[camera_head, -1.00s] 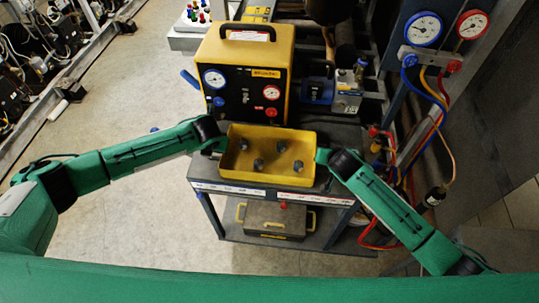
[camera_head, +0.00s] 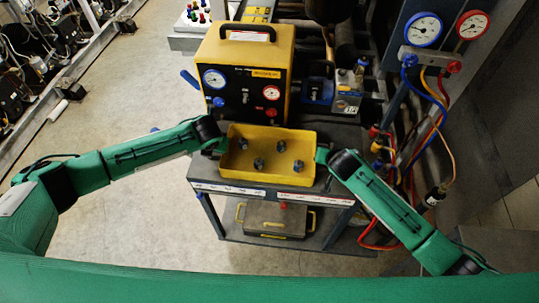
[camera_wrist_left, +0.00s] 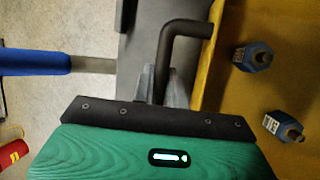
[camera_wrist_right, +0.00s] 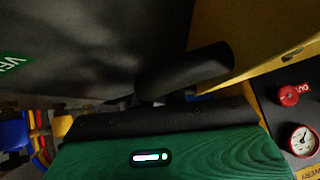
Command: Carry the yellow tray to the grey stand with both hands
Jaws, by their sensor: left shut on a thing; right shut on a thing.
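The yellow tray (camera_head: 240,177) is at the front of a dark grey trolley top, with several small blue-grey fittings (camera_head: 258,164) standing in it. It looks level; I cannot tell whether it touches the top. My left gripper (camera_head: 218,146) is shut on the tray's left handle, a dark bent bar in the left wrist view (camera_wrist_left: 180,40). My right gripper (camera_head: 322,156) is at the right end, shut on the dark right handle, seen in the right wrist view (camera_wrist_right: 195,70). I cannot tell for certain which thing is the grey stand.
The trolley (camera_head: 330,196) carries a yellow-and-black gauge unit (camera_head: 243,75) right behind the tray. A grey case (camera_head: 275,219) lies on its lower shelf. Hoses and gauges (camera_head: 423,29) stand at right. A pale stand (camera_head: 186,43) with coloured caps is at back left.

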